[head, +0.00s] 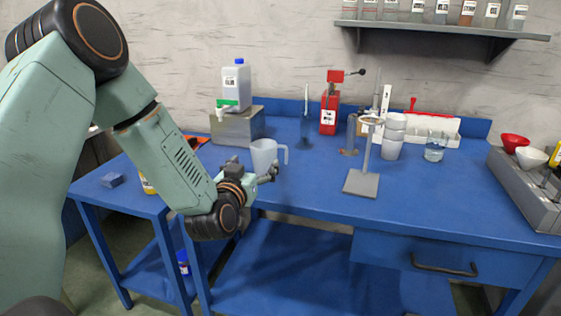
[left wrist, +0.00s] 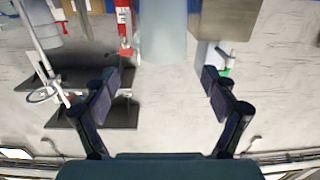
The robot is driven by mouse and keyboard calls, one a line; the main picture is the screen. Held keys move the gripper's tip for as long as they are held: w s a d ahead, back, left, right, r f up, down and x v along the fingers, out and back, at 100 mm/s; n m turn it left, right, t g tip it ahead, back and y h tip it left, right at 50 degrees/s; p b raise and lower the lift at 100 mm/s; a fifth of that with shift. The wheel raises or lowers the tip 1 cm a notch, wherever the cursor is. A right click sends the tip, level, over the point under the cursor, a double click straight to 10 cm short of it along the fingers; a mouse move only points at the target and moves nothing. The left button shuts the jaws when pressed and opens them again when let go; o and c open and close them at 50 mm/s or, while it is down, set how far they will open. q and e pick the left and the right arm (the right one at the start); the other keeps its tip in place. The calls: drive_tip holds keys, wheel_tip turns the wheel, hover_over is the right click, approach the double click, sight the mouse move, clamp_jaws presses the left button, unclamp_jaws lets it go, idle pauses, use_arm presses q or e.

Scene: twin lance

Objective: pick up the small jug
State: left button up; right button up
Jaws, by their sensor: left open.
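The small jug (head: 264,154) is pale grey-white with a handle on its right side. It stands upright on the blue bench near the front edge. My left gripper (head: 256,172) is low in front of the jug, at the bench's front edge. In the left wrist view the two fingers of the left gripper (left wrist: 162,92) are spread wide and nothing is between the tips. The jug (left wrist: 166,32) shows there as a pale, smooth shape at the top, beyond the fingertips and roughly centred between them. My right gripper is not in view.
A grey metal block (head: 237,127) carries a white bottle (head: 236,82) behind the jug. A stand with a ring (head: 361,183) is to the right, near stacked white cups (head: 394,138) and a glass beaker (head: 434,150). The bench (head: 310,195) is clear between jug and stand.

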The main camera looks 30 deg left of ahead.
sight(261, 150)
use_arm(q)
drive_tip(key=shift+r, duration=0.35)
drive_tip(key=shift+w+r, duration=0.1)
drive_tip(key=shift+w, duration=0.05)
drive_tip(key=b+x, duration=0.2)
drive_tip(key=x, duration=0.4)
drive_tip(key=shift+w+a, duration=0.2)
drive_tip(key=shift+w, duration=0.1)
drive_tip(key=shift+w+a, duration=0.15)
drive_tip(key=shift+w, duration=0.15)
drive_tip(key=shift+r, duration=0.1)
drive_tip(key=c, duration=1.2)
